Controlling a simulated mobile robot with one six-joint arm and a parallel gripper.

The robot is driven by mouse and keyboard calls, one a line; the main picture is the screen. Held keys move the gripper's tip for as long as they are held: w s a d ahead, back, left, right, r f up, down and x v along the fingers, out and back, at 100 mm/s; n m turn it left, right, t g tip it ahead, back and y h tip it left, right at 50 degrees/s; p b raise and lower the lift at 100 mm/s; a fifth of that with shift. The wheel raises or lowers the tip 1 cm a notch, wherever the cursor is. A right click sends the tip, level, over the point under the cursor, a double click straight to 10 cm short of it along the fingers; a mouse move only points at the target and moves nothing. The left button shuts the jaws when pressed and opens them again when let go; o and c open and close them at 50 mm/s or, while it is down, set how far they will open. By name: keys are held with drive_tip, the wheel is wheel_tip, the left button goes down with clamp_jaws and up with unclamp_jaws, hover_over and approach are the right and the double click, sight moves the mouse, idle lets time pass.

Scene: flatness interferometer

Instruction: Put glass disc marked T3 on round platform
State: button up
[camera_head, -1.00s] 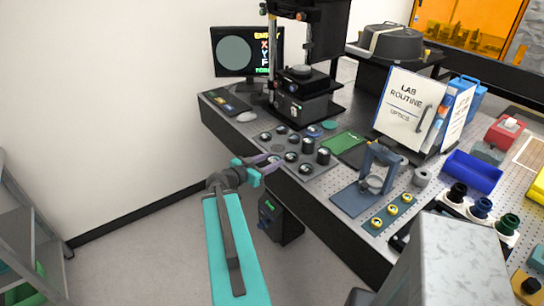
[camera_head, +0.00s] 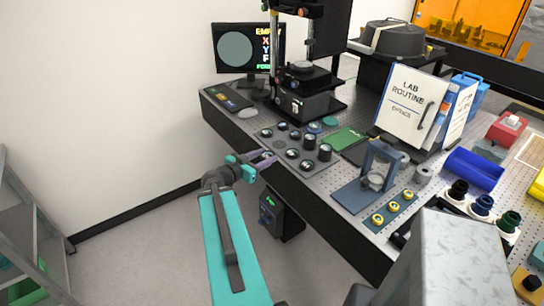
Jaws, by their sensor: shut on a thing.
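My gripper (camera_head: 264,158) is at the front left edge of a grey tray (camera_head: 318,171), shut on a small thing. That thing is too small and too hidden by the fingers to make out; it may be a glass disc. Several dark round holders with pale tops, such as one holder (camera_head: 309,142), stand on the tray. No T3 mark can be read. The round platform (camera_head: 301,67) is on the black interferometer stand at the back of the bench, beyond the tray. No disc can be made out on it.
Open floor lies left of the bench.

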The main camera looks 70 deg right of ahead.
drive_tip(key=w+a+r+n+t+y+b, duration=0.15)
drive_tip(key=w+a+n+t, duration=0.3)
drive_tip(key=w+a, duration=0.6)
drive_tip(key=w+a+r+n+t+b, duration=0.1)
drive_tip(key=w+a+r+n+t, duration=0.35)
drive_tip(key=w, duration=1.15)
drive_tip(key=w+a+f+n+t+y+b, duration=0.1)
drive_tip(key=w+a+n+t, duration=0.2)
drive_tip(key=w+a+t, duration=0.55)
drive_tip(key=w+a+r+n+t+y, duration=0.1)
drive_tip(key=w+a+r+n+y, duration=0.2)
drive_tip(key=a, duration=1)
drive_tip(key=w+a+r+n+t+y+b, duration=0.1)
drive_tip(key=w+a+r+n+y, duration=0.2)
drive_tip(key=a, duration=1)
drive_tip(key=w+a+r+n+t+y+b, duration=0.1)
drive_tip(key=w+a+r+n+y, duration=0.2)
drive_tip(key=w+a+r+y, duration=0.3)
drive_tip(key=w+a+r, duration=0.4)
drive_tip(key=w+a, duration=0.3)
drive_tip(key=shift+w+r+n, duration=0.2)
drive_tip(key=shift+r+n, duration=0.05)
drive_tip(key=shift+n, duration=0.15)
drive_tip(key=shift+s+d+t+y, duration=0.1)
drive_tip(key=shift+t+y, duration=0.15)
